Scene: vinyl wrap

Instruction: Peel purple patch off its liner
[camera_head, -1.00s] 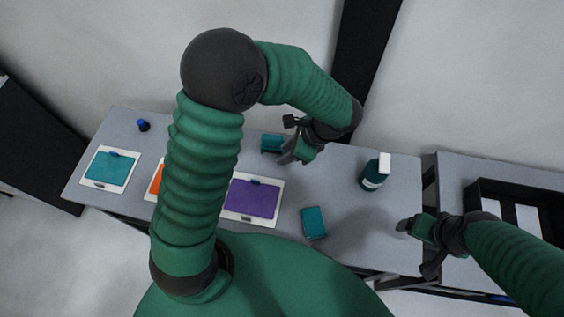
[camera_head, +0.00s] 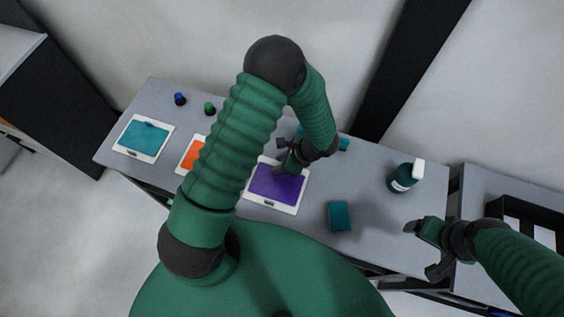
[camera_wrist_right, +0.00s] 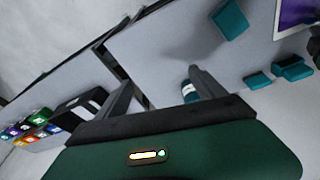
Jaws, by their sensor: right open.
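The purple patch (camera_head: 276,185) lies flat on its white liner (camera_head: 293,208) on the table. Its corner also shows in the right wrist view (camera_wrist_right: 298,12). My left gripper (camera_head: 285,160) is over the far edge of the purple patch. It hides that edge, and whether its fingers are open or touch the patch cannot be told. My right gripper (camera_head: 421,249) is open and empty at the table's right front edge. Its two fingers show apart in the right wrist view (camera_wrist_right: 160,88).
A teal patch (camera_head: 144,137) and a partly hidden orange patch (camera_head: 190,156) lie to the left on liners. A teal block (camera_head: 340,216) and a bottle (camera_head: 402,179) are to the right. A black tray (camera_head: 530,212) stands on the side table. The table (camera_head: 365,205) is clear between block and bottle.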

